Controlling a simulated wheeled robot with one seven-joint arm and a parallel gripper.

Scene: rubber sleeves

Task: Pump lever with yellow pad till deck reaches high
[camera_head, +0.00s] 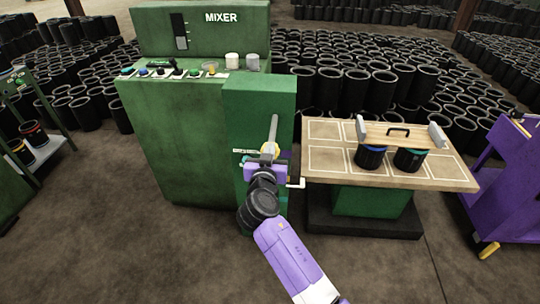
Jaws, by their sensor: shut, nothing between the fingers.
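My gripper (267,157) is shut and empty, in front of the narrow green front box of the mixer. Another yellow pad (489,249) sits low at the foot of a purple cart (503,170) at the right edge, far from my gripper. The cart is cut off by the frame, so its deck height and any high mark cannot be read.
The green mixer (180,140) stands at left centre. Many black sleeves fill the floor behind. Open floor lies between the table and the cart and in front.

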